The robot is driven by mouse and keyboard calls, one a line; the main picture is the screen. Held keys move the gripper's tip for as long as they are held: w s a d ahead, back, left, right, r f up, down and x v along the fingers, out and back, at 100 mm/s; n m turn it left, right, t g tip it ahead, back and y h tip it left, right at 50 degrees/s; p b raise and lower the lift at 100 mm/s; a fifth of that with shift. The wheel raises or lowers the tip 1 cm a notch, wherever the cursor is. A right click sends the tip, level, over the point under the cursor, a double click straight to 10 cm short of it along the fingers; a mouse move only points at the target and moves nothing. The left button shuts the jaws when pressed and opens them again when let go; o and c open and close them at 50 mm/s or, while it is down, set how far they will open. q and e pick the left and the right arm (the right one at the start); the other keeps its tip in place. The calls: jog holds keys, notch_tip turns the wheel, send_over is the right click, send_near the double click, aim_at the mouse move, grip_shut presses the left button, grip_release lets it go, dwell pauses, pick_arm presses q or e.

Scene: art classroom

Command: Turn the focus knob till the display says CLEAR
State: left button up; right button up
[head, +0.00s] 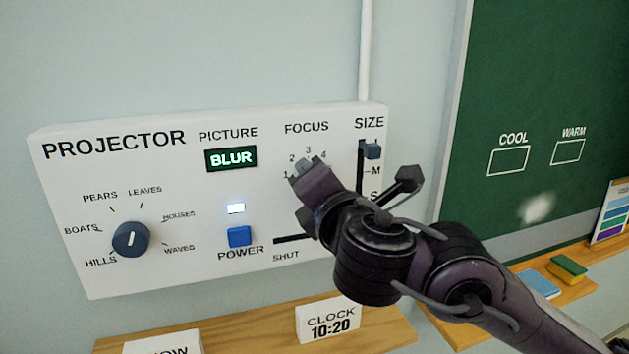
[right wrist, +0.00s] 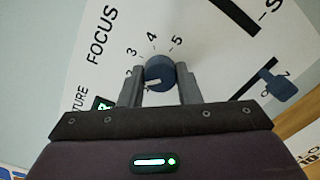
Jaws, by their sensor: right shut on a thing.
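The projector panel (head: 180,190) is a white box on the wall. Its picture display (head: 231,159) reads BLUR in green. The focus knob (right wrist: 158,72) is round and dark blue, with a white pointer line. In the right wrist view it sits between the two fingers of my right gripper (right wrist: 160,88), which is shut on it. The pointer points left, toward the low-number side of the dial; a finger hides part of the scale there. In the head view my right gripper (head: 303,190) covers the knob. My left gripper is out of view.
On the panel are the picture selector knob (head: 131,239), a blue power button (head: 239,236) under a lit lamp, and the size slider (head: 373,151). A blue slider handle (right wrist: 275,83) lies near the right finger. A wooden ledge (head: 250,328) runs below, a green board (head: 560,90) right.

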dwell(0.3)
jog(key=o, duration=1)
jog(key=shift+c, duration=0.2)
jog(key=p+v, duration=0.1)
jog(key=v, duration=0.6)
jog(key=shift+s+p, duration=0.35)
jog(key=shift+p, duration=0.05)
jog(key=shift+d+f, duration=0.1)
jog(key=shift+d, duration=0.05)
